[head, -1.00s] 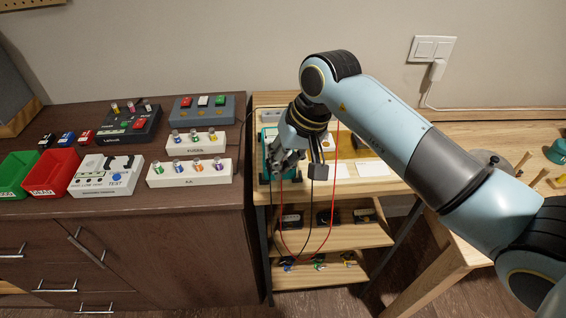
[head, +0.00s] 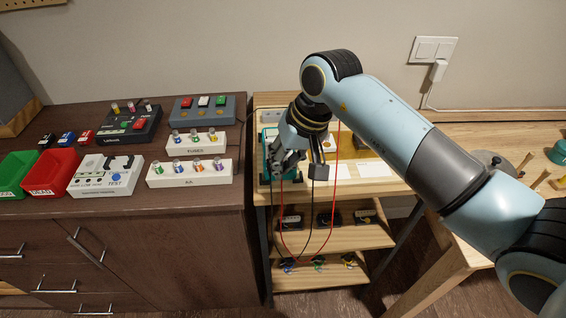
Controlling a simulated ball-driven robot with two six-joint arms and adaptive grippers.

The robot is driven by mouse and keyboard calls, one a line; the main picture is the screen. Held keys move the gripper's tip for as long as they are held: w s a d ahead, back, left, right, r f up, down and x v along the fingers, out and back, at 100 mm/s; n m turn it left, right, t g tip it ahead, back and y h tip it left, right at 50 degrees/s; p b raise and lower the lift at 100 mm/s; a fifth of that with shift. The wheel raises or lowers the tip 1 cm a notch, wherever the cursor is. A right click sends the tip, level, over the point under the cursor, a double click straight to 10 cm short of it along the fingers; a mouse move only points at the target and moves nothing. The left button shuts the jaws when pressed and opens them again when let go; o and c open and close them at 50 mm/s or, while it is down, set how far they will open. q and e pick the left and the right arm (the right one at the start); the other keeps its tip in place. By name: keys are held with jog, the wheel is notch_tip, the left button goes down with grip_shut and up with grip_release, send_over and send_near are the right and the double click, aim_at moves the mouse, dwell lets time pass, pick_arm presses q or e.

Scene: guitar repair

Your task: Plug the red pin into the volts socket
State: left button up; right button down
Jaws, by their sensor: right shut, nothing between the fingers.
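My right gripper (head: 280,172) is shut and empty, low over the left part of the wooden shelf unit's top. Behind and beside it is a teal-edged device (head: 267,142), mostly hidden by the gripper and wrist. The volts socket and the red pin cannot be made out. A red cable (head: 338,160) and a black cable (head: 309,210) loop down in front of the shelf unit. My left gripper is not in view.
The wooden shelf unit (head: 330,199) holds several dark boxes on its middle shelf. The dark cabinet (head: 130,225) on the left carries red (head: 50,172) and green bins, a white tester (head: 105,177) and fuse racks. A wooden table is at right.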

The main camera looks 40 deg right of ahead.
jog(key=c, duration=2)
grip_release()
jog(key=shift+f+b, duration=1)
jog(key=shift+f, duration=0.1)
jog(key=shift+c, duration=0.2)
jog(key=shift+o, duration=1)
jog(key=shift+r, duration=0.1)
jog(key=shift+r+p, duration=0.95)
jog(key=shift+r, duration=0.5)
jog(key=shift+o, duration=0.3)
jog(key=o, duration=0.9)
